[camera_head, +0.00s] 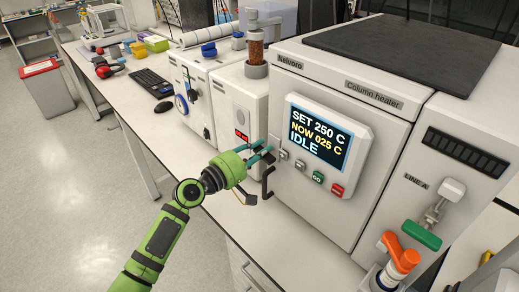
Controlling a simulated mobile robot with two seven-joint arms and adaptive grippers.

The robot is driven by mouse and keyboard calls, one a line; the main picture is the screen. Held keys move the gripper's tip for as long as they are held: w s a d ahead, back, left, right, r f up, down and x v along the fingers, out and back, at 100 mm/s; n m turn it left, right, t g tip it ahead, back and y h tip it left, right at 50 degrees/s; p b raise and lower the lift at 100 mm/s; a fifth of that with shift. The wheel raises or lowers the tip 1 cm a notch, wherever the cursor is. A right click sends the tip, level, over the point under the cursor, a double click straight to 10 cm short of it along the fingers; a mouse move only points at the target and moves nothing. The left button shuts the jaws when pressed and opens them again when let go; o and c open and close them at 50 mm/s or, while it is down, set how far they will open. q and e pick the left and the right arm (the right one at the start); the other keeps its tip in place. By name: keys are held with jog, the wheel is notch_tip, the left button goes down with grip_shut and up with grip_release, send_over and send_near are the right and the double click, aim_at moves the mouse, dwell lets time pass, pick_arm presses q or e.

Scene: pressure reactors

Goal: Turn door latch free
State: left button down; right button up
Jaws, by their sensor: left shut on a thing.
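The column heater (330,215) is a large pale cabinet with a screen reading SET 250 C, NOW 025 C, IDLE. My left gripper (264,154), green with dark fingers, reaches the left edge of its front. Its fingers are shut on a small part at that edge, which looks like the door latch. The fingers cover most of the latch, so its turn angle cannot be told. A dark handle (267,183) sits just below the fingers. The heater's door looks closed. My right gripper is not in view.
Buttons, including green (318,177) and red (337,190), lie right of the gripper. A smaller white instrument (238,105) stands close behind it. An orange-handled valve (400,253) and a green lever (422,235) are at the lower right. Bare bench (215,165) lies left.

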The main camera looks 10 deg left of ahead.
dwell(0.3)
pick_arm(q)
jog(key=c, duration=1.1)
grip_release()
jog(key=v, duration=1.2)
jog(key=shift+d, duration=0.1)
